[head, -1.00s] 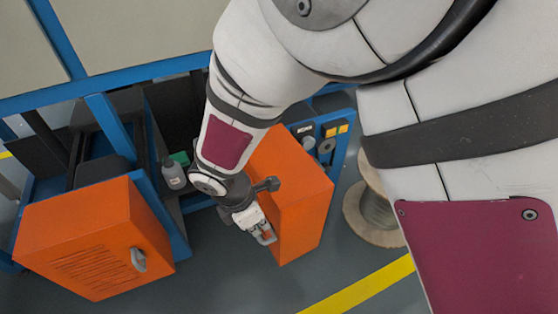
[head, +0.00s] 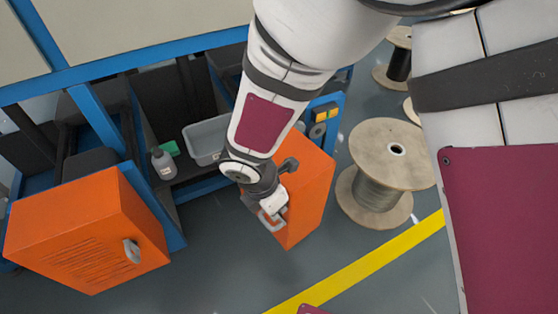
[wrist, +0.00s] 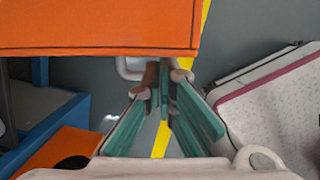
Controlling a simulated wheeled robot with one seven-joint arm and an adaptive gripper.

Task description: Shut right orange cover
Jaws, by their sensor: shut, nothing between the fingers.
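The right orange cover (head: 308,190) stands swung out from the blue frame in the head view, with its left part hidden behind my arm. My gripper (head: 274,220) is at the cover's lower left side, close to its pale handle. In the wrist view the cover (wrist: 90,28) fills the top left, and the handle (wrist: 129,69) shows below its lower edge. My gripper (wrist: 164,76) is shut and empty, with its fingertips just right of the handle. I cannot tell whether they touch it.
The left orange cover (head: 75,235) with a grey handle is at the left. A grey tray (head: 206,141) and a grey bottle (head: 163,163) sit inside the blue frame (head: 150,205). A cable spool (head: 378,195) stands right of the right cover. Floor is free around the yellow line (head: 360,265).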

